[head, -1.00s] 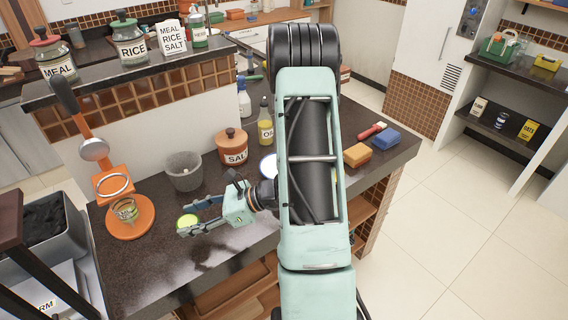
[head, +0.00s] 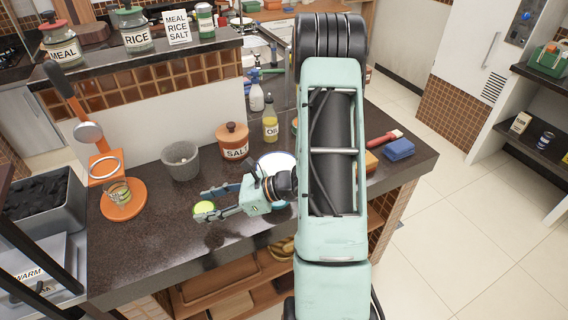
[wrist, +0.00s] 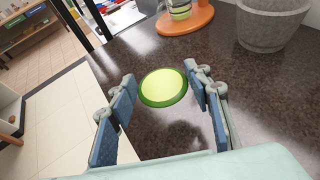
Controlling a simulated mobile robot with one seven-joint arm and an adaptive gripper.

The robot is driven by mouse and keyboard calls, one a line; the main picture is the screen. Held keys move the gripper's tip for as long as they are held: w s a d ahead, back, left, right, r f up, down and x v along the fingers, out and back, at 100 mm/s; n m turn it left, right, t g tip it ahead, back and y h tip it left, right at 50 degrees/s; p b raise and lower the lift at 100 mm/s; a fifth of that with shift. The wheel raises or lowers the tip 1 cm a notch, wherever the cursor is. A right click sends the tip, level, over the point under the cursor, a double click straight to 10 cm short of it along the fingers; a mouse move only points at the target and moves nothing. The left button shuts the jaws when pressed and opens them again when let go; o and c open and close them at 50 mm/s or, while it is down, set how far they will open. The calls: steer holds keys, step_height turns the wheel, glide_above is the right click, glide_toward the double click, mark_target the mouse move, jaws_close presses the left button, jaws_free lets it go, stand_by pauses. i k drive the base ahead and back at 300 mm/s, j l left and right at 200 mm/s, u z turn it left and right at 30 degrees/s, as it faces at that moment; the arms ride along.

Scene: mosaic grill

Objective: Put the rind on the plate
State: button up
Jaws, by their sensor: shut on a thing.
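The rind (head: 203,208) is a round piece with a pale yellow-green face and a darker green rim. My gripper (head: 205,202) is shut on it at the fingertips, over the left front part of the dark counter. In the wrist view the rind (wrist: 163,87) shows between the two blue-padded fingers (wrist: 160,92), its face toward the camera. The plate (head: 276,161) is white with a blue rim and lies on the counter behind my gripper's wrist, which hides part of it. The plate does not show in the wrist view.
A grey mortar (head: 181,161), a salt jar (head: 233,141) and an oil bottle (head: 270,126) stand behind my gripper. An orange stand (head: 122,203) is to the left. A blue block (head: 398,149) lies right of my arm. The counter's front edge is close.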

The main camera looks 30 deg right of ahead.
mark_target(278, 169)
steer(key=k+l+u, duration=0.1)
steer(key=l, duration=0.35)
steer(key=k+l+u, duration=0.15)
steer(key=l, duration=0.3)
steer(key=k+l+u, duration=0.1)
steer(key=l, duration=0.35)
steer(key=k+l+u, duration=0.15)
steer(key=l, duration=0.25)
steer(key=k+l+u, duration=0.1)
steer(key=l, duration=0.3)
steer(key=k+l+u, duration=0.15)
steer(key=k+l, duration=0.15)
steer(key=i+l+u, duration=0.15)
steer(key=l, duration=0.35)
steer(key=i, duration=0.6)
